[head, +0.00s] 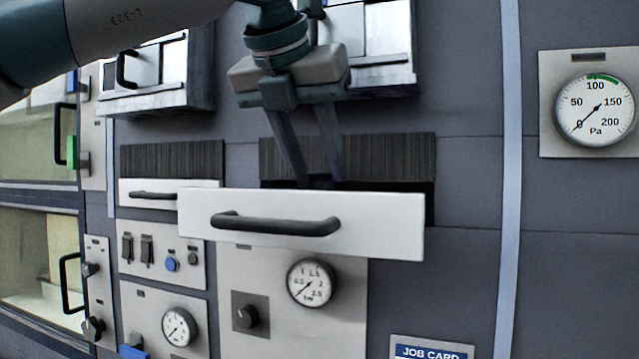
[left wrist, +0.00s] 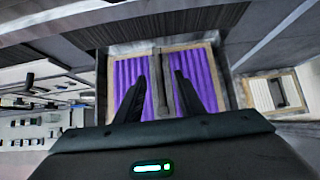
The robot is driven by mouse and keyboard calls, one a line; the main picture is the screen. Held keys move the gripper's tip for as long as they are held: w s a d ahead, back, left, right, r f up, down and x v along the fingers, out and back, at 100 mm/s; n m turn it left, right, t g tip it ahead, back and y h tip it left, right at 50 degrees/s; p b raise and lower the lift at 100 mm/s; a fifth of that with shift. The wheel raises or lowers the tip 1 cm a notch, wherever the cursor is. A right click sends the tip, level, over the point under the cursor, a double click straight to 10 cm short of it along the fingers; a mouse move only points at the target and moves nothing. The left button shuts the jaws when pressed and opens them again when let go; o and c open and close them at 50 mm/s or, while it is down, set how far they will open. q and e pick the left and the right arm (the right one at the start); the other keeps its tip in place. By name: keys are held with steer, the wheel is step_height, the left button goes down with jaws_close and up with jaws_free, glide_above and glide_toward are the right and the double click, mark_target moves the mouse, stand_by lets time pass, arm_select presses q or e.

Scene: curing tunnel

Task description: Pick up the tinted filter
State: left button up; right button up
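The tinted filter is a purple pleated panel (left wrist: 204,68) with a tan frame and a dark bar across its middle. In the left wrist view it lies inside the pulled-out drawer (head: 385,226). In the head view the drawer's white front hides it. My left gripper (head: 320,178) points down into the drawer from above. In the left wrist view its two fingers (left wrist: 160,76) are spread, one on each side of the dark bar, with gaps showing between fingers and bar. The fingertips' depth against the filter is hard to tell. My right gripper is not in view.
A second drawer (head: 136,190) to the left looks closed. Grey boxes with latches (head: 375,45) stick out of the wall above the drawers. Dials and switches sit below. A pressure gauge (head: 596,110) is at the right. A pale framed panel (left wrist: 275,94) shows in the wrist view.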

arm_select(q)
steer(key=shift+w+d+f, duration=0.1)
steer(key=shift+w+f, duration=0.15)
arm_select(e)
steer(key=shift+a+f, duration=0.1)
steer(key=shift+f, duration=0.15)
arm_select(q)
steer(key=shift+c, duration=0.4)
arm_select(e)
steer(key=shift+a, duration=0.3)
arm_select(q)
jaws_close()
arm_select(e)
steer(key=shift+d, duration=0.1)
